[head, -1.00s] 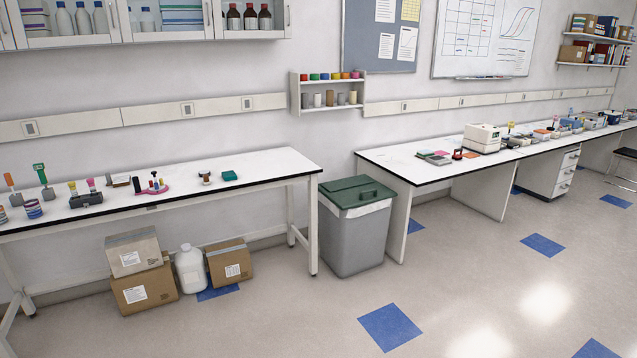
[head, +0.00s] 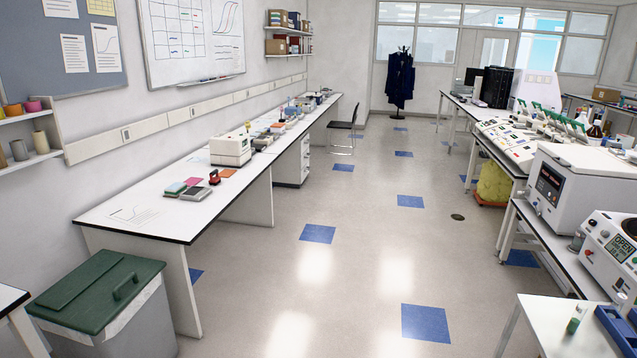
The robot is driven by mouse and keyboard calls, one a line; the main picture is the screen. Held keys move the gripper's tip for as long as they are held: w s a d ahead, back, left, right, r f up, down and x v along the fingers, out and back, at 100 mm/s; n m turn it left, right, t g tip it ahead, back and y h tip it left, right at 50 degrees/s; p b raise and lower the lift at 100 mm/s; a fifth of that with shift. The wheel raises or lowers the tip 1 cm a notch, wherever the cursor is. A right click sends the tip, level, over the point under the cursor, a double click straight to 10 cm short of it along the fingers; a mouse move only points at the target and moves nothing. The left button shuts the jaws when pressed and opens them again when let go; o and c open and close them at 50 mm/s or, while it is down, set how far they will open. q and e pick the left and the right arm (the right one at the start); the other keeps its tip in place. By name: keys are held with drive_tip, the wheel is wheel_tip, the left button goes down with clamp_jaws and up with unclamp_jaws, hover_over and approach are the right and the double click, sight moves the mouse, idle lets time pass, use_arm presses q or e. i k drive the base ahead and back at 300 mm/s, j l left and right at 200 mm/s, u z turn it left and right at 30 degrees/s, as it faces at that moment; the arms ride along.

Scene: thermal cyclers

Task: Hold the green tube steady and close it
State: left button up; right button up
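A small tube with green in it (head: 574,324) stands on the white table (head: 535,320) at the lower right corner of the head view. It looks upright or slightly tilted. Whether its lid is open or shut is too small to tell. A dark blue rack or tray (head: 612,325) sits just right of it, cut off by the picture edge. Neither of my grippers is in view.
A long white bench (head: 150,208) runs along the left wall, with a green-lidded bin (head: 100,290) at its near end. Machines, including a white centrifuge-like box (head: 580,190), stand on benches at right. The aisle floor (head: 350,270) between is clear.

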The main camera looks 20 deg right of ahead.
sight(581, 309)
drive_tip(key=i+l+z, duration=0.2)
drive_tip(key=i+z, duration=0.55)
drive_tip(key=z, duration=0.15)
drive_tip(key=i+z, duration=0.45)
drive_tip(key=i+j+z, duration=0.25)
drive_tip(key=z, duration=0.2)
drive_tip(key=i+l+z, duration=0.1)
drive_tip(key=z, duration=0.35)
drive_tip(key=i+z, duration=0.2)
drive_tip(key=z, duration=0.25)
drive_tip(key=i+z, duration=0.2)
drive_tip(key=z, duration=0.25)
drive_tip(key=i+j+z, duration=0.1)
drive_tip(key=z, duration=0.35)
drive_tip(key=i+j+z, duration=0.15)
drive_tip(key=z, duration=0.35)
drive_tip(key=i+j+z, duration=0.15)
drive_tip(key=z, duration=0.3)
